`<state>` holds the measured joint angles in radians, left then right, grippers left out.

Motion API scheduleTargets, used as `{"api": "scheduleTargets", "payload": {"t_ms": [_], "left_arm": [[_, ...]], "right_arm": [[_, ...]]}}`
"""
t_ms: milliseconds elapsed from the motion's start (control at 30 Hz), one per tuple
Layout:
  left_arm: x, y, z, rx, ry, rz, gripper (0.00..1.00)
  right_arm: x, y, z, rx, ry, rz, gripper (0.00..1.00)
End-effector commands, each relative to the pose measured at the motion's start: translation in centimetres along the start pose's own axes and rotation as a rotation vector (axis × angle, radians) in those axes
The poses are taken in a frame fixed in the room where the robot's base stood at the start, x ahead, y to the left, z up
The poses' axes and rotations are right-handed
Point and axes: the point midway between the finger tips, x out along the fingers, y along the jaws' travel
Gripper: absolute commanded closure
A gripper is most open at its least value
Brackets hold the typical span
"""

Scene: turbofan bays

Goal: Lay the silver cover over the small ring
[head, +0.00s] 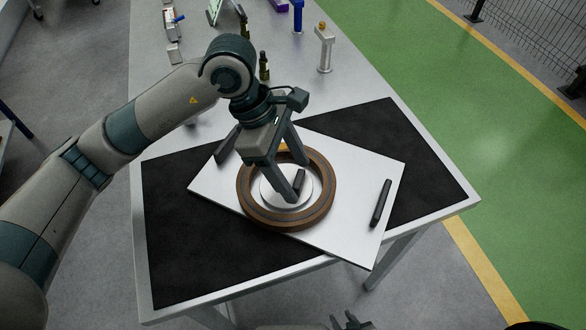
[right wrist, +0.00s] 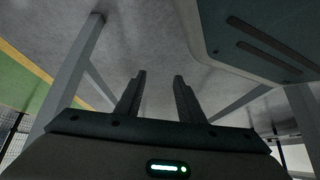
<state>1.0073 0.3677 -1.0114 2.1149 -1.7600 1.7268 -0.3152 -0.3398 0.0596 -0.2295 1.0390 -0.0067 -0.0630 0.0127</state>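The silver cover (head: 273,189) is a round disc with a dark bar handle (head: 299,181). It shows inside a wide brown ring (head: 328,190) on a white board (head: 348,177). Whether it rests flat or is slightly raised is hard to tell. No separate small ring is distinguishable; one beneath the cover would be hidden. My left gripper (head: 300,178) is over the cover, its fingers apart on either side of the handle, with no clear grip. My right gripper (right wrist: 159,95) is open and empty, low beside the table; its tip shows at the head view's bottom edge (head: 350,322).
The board has dark handles at its right (head: 381,203) and left (head: 227,145) sides and lies on a black mat (head: 190,255). Small fixtures, including a grey stand (head: 325,50) and a dark bottle (head: 264,66), stand farther back. The table's underside is above my right gripper.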

Motion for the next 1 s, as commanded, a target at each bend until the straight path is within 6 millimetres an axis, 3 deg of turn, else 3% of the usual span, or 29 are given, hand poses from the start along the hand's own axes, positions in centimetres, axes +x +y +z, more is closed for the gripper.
{"api": "scheduleTargets", "payload": {"t_ms": [267, 567, 1000], "left_arm": [[0.1, 0.0, 0.0, 0.0, 0.0, -0.001, 0.4], [-0.2, 0.1, -0.1, 0.0, 0.0, 0.001, 0.4], [-9.3, 0.1, -0.1, 0.0, 0.001, 0.005, 0.4]], "right_arm": [[-0.1, 0.1, -0.4, 0.001, -0.002, 0.002, 0.65], [-0.8, 0.7, -2.3, 0.008, -0.029, 0.01, 0.65], [-0.3, 2.0, -0.1, 0.016, -0.137, 0.026, 0.65]]}}
